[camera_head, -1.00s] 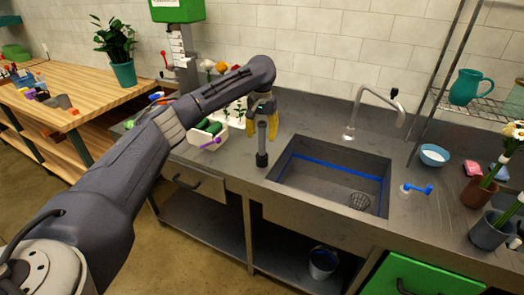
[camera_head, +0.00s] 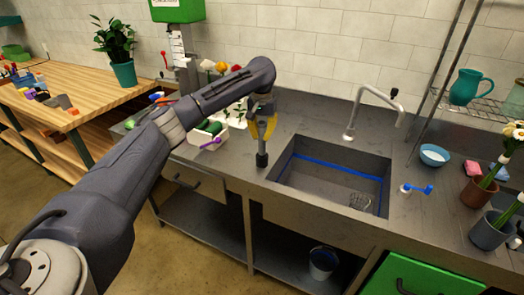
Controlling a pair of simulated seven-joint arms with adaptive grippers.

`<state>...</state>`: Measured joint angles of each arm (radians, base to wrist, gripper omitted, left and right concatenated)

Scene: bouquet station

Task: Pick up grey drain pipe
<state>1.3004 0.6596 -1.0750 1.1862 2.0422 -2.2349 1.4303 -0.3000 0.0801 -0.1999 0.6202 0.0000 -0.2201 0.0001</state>
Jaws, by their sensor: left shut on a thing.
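The grey drain pipe (camera_head: 262,152) stands upright on the counter, just left of the sink, with a wider dark end (camera_head: 262,160) at its bottom. My left gripper (camera_head: 262,131), with yellow fingers, is shut on the upper part of the pipe from above. The fingers hide the pipe's top. I cannot tell whether the pipe's lower end touches the counter. My right gripper is not in view.
The sink basin (camera_head: 325,188) with a blue line inside lies right of the pipe, with a faucet (camera_head: 372,105) behind. A white bin (camera_head: 209,141) with green things stands to the left. The counter's front edge is close to the pipe.

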